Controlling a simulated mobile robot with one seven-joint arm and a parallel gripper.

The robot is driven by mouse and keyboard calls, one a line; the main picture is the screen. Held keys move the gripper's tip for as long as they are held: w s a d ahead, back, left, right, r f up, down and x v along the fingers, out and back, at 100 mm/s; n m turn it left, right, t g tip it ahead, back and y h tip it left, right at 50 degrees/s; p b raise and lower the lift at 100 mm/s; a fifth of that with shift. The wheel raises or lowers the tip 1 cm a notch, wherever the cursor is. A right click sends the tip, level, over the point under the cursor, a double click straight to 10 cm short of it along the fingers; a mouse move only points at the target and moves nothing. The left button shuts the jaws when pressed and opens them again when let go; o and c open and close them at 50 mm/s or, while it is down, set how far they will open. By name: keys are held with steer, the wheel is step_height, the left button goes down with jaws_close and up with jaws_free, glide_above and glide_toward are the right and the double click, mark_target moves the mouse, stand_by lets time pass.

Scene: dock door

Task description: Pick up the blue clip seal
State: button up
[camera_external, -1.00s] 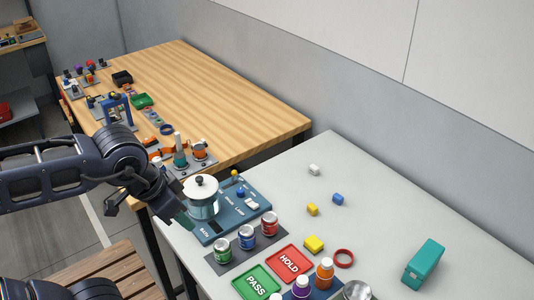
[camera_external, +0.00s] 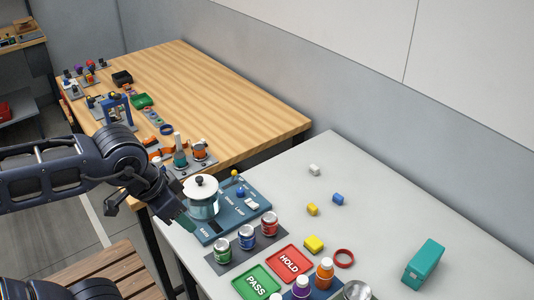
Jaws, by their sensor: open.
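A small blue block-like piece (camera_external: 338,199), which looks like the blue clip seal, lies on the grey-white table (camera_external: 420,220) right of the middle. A small yellow piece (camera_external: 312,209) lies just left of it and a small white piece (camera_external: 314,169) lies behind it. My gripper (camera_external: 180,222) is at the table's left edge, beside the blue panel with the pot, well left of the blue piece. It is open and nothing shows in it. Its fingertips are small and partly dark in this view.
A white-lidded pot (camera_external: 202,198) stands on a blue panel (camera_external: 245,212). Several cans (camera_external: 246,237), a red HOLD tray (camera_external: 289,260), a green PASS tray (camera_external: 256,283), a yellow block (camera_external: 314,244), a red ring (camera_external: 344,258) and a teal box (camera_external: 424,264) are around. The back right is clear.

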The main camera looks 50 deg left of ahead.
steer(key=w+r+m+g, duration=0.1)
steer(key=w+r+m, duration=0.3)
steer(key=w, duration=1)
steer(key=m+g+h, duration=0.3)
steer(key=m+h, duration=0.2)
steer(key=m, duration=0.8)
glide_above(336, 195)
steer(key=a, duration=0.2)
steer(key=f, duration=3.1)
steer(key=shift+w+d+f, duration=0.15)
steer(key=shift+w+f, duration=0.25)
steer(key=f, duration=0.2)
steer(key=d+f, duration=0.1)
steer(key=f, duration=0.1)
steer(key=shift+s, duration=0.35)
steer(key=shift+d+f, duration=0.2)
steer(key=shift+f, duration=0.35)
